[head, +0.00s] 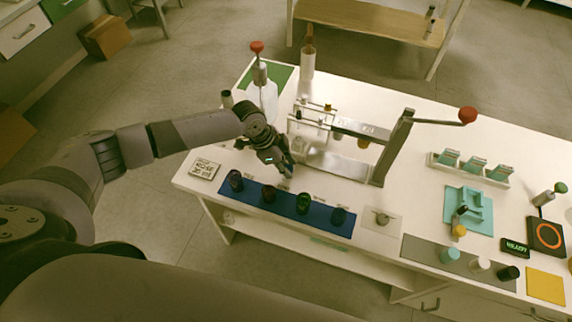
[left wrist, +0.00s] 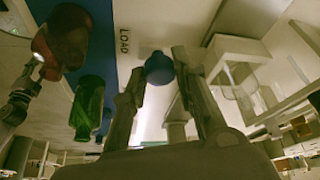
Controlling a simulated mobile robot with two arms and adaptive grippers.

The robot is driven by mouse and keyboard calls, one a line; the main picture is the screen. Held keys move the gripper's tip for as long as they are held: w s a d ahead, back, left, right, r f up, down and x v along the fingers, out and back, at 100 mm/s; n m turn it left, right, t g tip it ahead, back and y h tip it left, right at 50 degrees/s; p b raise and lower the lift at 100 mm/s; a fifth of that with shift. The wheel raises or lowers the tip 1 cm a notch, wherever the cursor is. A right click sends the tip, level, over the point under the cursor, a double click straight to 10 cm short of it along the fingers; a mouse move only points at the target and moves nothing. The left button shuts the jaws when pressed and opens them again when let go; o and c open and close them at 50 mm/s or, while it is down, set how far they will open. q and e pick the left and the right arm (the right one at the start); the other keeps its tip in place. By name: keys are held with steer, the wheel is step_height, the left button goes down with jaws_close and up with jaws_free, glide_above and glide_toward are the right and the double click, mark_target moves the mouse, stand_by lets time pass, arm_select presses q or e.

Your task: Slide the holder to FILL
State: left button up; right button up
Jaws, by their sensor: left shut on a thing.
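My left gripper (head: 284,166) is at the left end of the press stand's base (head: 335,163), low over the white table. In the left wrist view its fingers (left wrist: 160,75) are on both sides of a round blue knob (left wrist: 159,67), and the gripper is shut on it. The knob is beside a printed LOAD label (left wrist: 123,41). A pale, clear-walled block (left wrist: 240,75) is to the right of the fingers there; I cannot tell how it joins the knob. In the head view the gripper hides the knob. No FILL label is readable. My right gripper is out of view.
A blue mat (head: 260,200) with several dark bottles lies just in front of the gripper. A lever with a red knob (head: 467,115) reaches right from the stand. A teal fixture (head: 470,208) is far right.

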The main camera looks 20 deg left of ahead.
arm_select(q)
jaws_close()
steer(key=a+b, duration=0.1)
steer(key=a, duration=1)
steer(key=shift+w+a+b, duration=0.1)
steer(key=shift+w+b, duration=0.1)
steer(key=shift+b, duration=0.15)
steer(key=shift+a, duration=0.15)
steer(key=shift+w, duration=0.1)
steer(key=o, duration=0.9)
jaws_free()
steer(key=shift+o, duration=0.2)
